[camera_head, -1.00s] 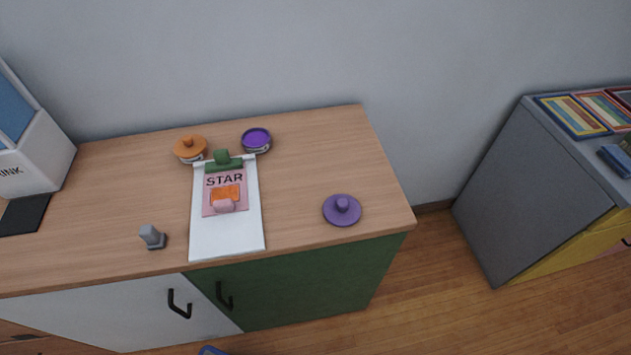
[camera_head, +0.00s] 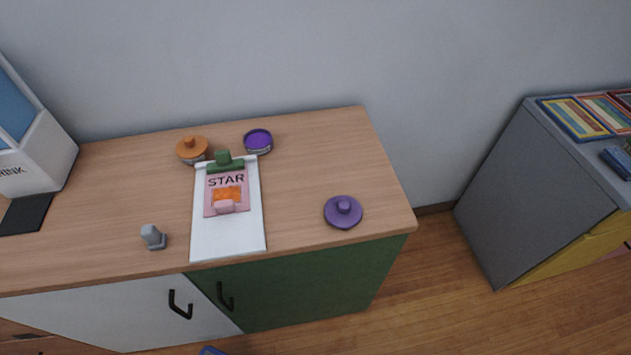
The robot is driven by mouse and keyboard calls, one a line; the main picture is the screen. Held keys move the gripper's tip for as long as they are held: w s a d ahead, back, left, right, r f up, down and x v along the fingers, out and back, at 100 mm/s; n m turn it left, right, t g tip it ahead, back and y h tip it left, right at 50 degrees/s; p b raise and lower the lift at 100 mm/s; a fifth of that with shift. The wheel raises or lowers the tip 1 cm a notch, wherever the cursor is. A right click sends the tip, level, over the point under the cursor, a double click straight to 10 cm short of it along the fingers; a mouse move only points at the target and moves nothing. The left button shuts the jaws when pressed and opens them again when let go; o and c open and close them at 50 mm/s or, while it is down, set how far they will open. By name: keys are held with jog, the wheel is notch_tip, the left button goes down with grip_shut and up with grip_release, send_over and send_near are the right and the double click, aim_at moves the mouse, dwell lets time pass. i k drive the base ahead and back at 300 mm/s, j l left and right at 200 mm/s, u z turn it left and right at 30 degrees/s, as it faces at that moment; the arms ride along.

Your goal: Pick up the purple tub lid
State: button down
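The purple tub lid (camera_head: 343,212) is a round disc with a knob on top. It lies flat, knob up, on the wooden cabinet top (camera_head: 305,185), near the front right corner. An open purple tub (camera_head: 258,141) stands farther back, near the wall. My gripper is not in view, so its state and its place relative to the lid do not show.
A white clipboard (camera_head: 228,240) with a pink STAR card lies left of the lid. An orange-lidded tub (camera_head: 192,149) stands behind it, and a small grey stamp-like object (camera_head: 153,237) at left. A white box (camera_head: 38,160) is far left. The surface around the lid is clear.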

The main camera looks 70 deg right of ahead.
aim_at(341, 211)
jog(key=k+z, duration=0.2)
jog(key=z, duration=0.15)
jog(key=k+z, duration=0.15)
jog(key=z, duration=0.2)
jog(key=k+z, duration=0.2)
jog(key=z, duration=0.2)
